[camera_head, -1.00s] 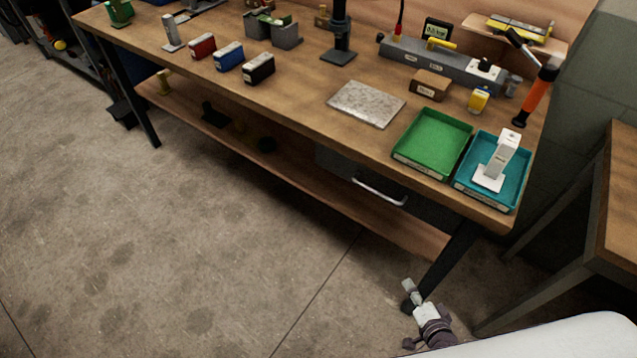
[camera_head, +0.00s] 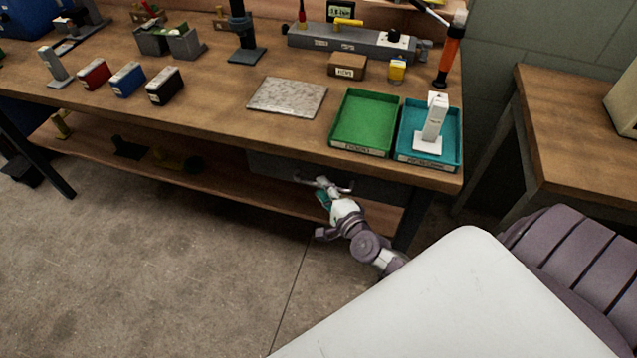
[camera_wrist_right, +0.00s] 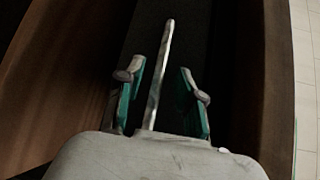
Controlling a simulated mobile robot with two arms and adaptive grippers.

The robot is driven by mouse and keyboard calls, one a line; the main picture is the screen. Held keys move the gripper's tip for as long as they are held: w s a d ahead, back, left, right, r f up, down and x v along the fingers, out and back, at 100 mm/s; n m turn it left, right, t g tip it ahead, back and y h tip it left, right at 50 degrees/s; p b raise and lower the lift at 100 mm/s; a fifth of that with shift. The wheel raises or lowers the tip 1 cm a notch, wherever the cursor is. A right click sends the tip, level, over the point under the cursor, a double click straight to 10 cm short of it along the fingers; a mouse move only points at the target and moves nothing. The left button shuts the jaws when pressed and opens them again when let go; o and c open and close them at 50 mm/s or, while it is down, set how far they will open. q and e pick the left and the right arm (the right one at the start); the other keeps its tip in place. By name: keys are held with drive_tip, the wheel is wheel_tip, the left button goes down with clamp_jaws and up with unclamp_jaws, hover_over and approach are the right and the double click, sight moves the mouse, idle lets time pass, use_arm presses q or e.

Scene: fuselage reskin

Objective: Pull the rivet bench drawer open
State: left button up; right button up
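The rivet bench drawer (camera_head: 272,163) is a dark grey unit under the bench top, below the green tray, and looks shut. Its pale bar handle (camera_head: 345,189) is partly hidden by my right gripper (camera_head: 324,190), which has reached it from the front. In the right wrist view, the handle (camera_wrist_right: 163,60) runs lengthwise between the two teal-padded fingers of my right gripper (camera_wrist_right: 160,88). The fingers are apart, with a gap on each side of the bar, wider on the right. My left gripper is not in view.
The wooden bench top (camera_head: 215,110) carries a green tray (camera_head: 363,122), a teal tray (camera_head: 447,150) holding a white stand, and a metal plate (camera_head: 287,97). A lower shelf (camera_head: 225,190) runs underneath. A second table (camera_head: 560,130) stands right. Floor in front is clear.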

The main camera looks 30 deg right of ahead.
drive_tip(key=shift+w+d+f, duration=0.1)
drive_tip(key=shift+w+f, duration=0.1)
drive_tip(key=shift+w, duration=1.15)
clamp_jaws()
